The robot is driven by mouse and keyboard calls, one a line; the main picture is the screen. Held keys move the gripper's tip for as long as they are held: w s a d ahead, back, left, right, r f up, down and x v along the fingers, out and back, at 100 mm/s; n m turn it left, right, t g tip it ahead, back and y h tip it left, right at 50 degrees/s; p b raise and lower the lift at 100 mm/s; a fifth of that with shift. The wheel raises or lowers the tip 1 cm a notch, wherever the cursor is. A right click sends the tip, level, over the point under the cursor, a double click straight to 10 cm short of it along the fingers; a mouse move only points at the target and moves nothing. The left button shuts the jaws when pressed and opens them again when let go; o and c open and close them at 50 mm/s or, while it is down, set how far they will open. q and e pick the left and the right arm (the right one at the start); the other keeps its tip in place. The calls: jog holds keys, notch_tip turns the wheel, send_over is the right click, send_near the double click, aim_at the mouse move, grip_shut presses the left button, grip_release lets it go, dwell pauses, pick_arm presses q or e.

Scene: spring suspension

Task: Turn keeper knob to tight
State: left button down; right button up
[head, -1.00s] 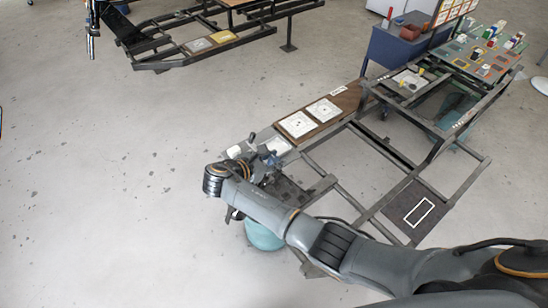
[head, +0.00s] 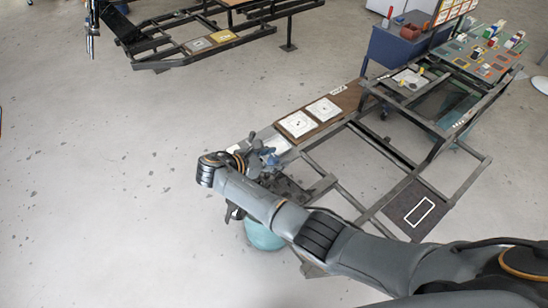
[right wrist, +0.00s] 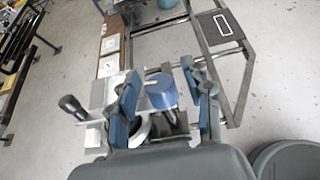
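A blue round knob (right wrist: 161,94) with a pale mark on its top stands in the right wrist view, on a fixture at the near end of the metal frame. I take it to be the keeper knob. My right gripper (right wrist: 165,92) is open, with one blue-padded finger on each side of the knob and a small gap at both sides. In the head view my right gripper (head: 266,157) is over the frame's near left end, and my wrist partly hides the fixture.
A black-ended lever (right wrist: 73,106) sticks out left of the knob. A brown board (head: 318,112) with white square plates lies beyond the fixture. A dark plate (head: 413,210) with a white rectangle is to the right. A teal round base (head: 264,236) stands below my arm. Floor at left is clear.

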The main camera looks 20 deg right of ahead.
aim_at(274, 157)
notch_tip(274, 157, up, 10)
dwell(0.7)
dwell(0.4)
